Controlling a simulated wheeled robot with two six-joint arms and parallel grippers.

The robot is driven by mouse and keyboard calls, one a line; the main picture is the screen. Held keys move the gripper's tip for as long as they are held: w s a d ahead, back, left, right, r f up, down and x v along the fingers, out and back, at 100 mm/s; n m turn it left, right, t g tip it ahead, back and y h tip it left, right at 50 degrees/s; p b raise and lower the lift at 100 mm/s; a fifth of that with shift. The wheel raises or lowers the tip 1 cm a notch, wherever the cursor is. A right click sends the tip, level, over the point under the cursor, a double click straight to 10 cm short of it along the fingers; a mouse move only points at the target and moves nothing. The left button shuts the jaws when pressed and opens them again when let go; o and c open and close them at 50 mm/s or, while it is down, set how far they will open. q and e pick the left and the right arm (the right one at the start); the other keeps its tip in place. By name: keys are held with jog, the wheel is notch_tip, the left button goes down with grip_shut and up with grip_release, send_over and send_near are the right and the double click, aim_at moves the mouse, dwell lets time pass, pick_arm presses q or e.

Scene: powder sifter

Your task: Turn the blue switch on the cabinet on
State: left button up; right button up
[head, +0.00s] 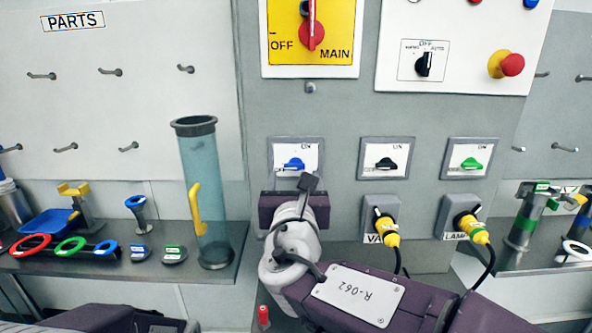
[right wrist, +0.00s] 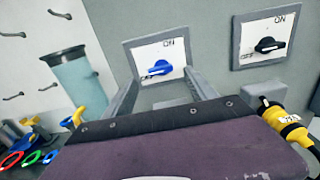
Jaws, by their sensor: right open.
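The blue switch (head: 294,163) is on a white plate in a grey frame on the cabinet front, with ON printed above it. In the right wrist view the blue switch (right wrist: 158,69) lies nearly level, its left end near a lower-left label that seems to read OFF. My right gripper (head: 294,185) is in front of and just below this plate, partly hidden by its own wrist. In the right wrist view its open fingers (right wrist: 161,78) stand apart, empty, on either side of the blue switch. I see no contact. My left gripper's fingers are not in view.
A black switch (head: 386,163) and a green switch (head: 470,163) are to the right. Yellow plugs with cables (head: 388,230) hang below them. A clear blue tube (head: 205,160) stands on the left shelf. The yellow MAIN switch panel (head: 335,45) is above.

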aim_at(298, 167)
jog(key=w, duration=0.4)
jog(key=shift+w+p, duration=0.25)
jog(key=shift+p, duration=0.05)
jog(key=shift+w, duration=0.5)
jog(key=shift+s, duration=0.1)
jog(key=c, duration=1.4)
jog(key=shift+f+m+b, duration=0.15)
jog(key=shift+m+b, duration=0.45)
jog(key=shift+b, duration=0.3)
jog(key=m+b, duration=0.3)
jog(key=shift+d+b, duration=0.1)
jog(key=shift+b, duration=0.2)
jog(key=m+b, duration=0.3)
jog(key=shift+d+m, duration=0.1)
jog(key=shift+m, duration=0.3)
jog(key=m+b, duration=0.4)
jog(key=m, duration=0.1)
jog(key=shift+d, duration=0.1)
jog(key=m+b, duration=0.2)
jog(key=m, duration=0.2)
jog(key=shift+m, duration=0.3)
jog(key=shift+d+m+b, duration=0.1)
jog(key=shift+m+b, duration=0.2)
